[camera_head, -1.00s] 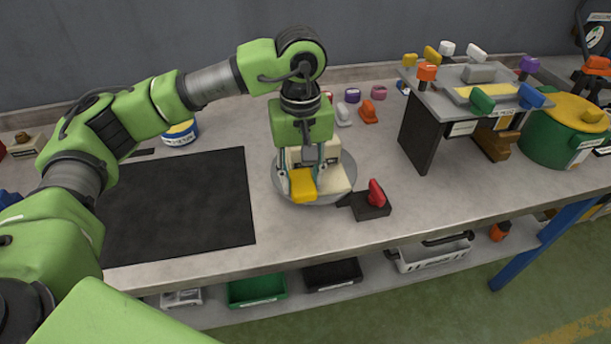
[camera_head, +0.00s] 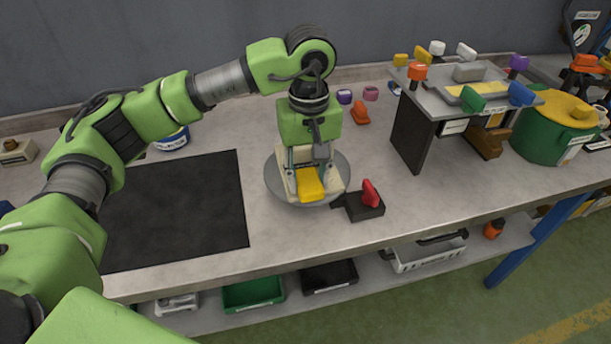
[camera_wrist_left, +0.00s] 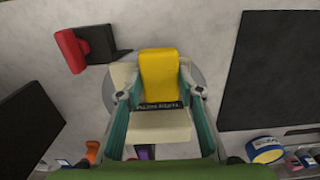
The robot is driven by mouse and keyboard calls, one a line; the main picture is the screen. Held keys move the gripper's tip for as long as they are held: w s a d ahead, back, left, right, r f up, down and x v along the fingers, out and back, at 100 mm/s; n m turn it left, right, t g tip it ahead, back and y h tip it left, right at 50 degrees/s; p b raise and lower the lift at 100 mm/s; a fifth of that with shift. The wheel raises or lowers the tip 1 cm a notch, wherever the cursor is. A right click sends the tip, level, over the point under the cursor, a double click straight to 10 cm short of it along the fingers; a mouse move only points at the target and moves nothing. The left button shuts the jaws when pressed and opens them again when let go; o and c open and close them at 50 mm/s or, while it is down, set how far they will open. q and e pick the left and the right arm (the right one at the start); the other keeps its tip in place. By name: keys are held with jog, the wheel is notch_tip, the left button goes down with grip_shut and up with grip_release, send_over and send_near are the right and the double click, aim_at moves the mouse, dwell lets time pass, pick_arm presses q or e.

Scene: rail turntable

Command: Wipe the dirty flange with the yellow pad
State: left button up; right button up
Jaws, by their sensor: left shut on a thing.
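The yellow pad (camera_head: 310,182) is between the fingers of my left gripper (camera_head: 310,168), which is shut on it. The pad also shows in the left wrist view (camera_wrist_left: 159,72), between the fingertips (camera_wrist_left: 160,95). A cream block (camera_head: 332,181) shows beside and behind the pad, on a round grey turntable (camera_head: 282,188). In the left wrist view a dark lettered strip lies across the cream block (camera_wrist_left: 160,127) near the pad. I cannot tell whether the pad touches the cream part, and I see no clear dirt on it. My right gripper is not in view.
A black box with a red lever (camera_head: 371,193) sits close right of the turntable. A black mat (camera_head: 175,212) lies left. A raised stand with coloured knobs (camera_head: 412,125) and a green pot (camera_head: 545,135) are at the right.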

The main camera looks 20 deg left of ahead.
pick_arm(q)
jog(key=shift+w+d, duration=0.35)
jog(key=shift+d, duration=0.3)
jog(key=shift+r+p, duration=1.9)
jog(key=shift+r, duration=1.85)
